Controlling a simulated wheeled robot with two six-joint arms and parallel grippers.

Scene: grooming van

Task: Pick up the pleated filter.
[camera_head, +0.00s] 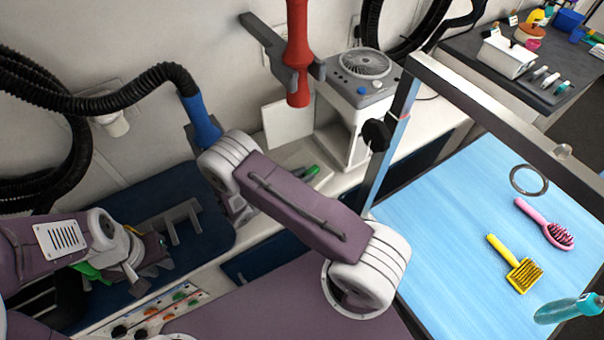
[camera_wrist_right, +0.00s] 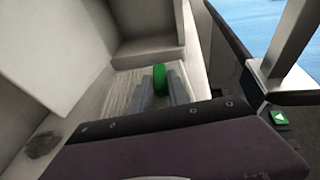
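In the right wrist view, a pale, finely ridged panel (camera_wrist_right: 122,98), which looks like the pleated filter, lies in a white recess below my right gripper (camera_wrist_right: 160,78). A rounded green piece (camera_wrist_right: 160,72) stands between the two grey fingers, close to both; I cannot tell whether they touch it. In the head view a green piece (camera_head: 311,171) shows on the counter by the white dryer unit; my right arm hides the right gripper and most of the filter there. My left gripper (camera_head: 150,256) is low at the left, over a dark blue surface, its fingers unclear.
The white dryer unit (camera_head: 345,115) with a fan grille stands behind my right arm, beside a pale upright panel (camera_head: 288,123). A red nozzle (camera_head: 298,50) hangs above. A blue table (camera_head: 450,215) at the right carries a pink brush (camera_head: 546,222) and a yellow brush (camera_head: 517,267).

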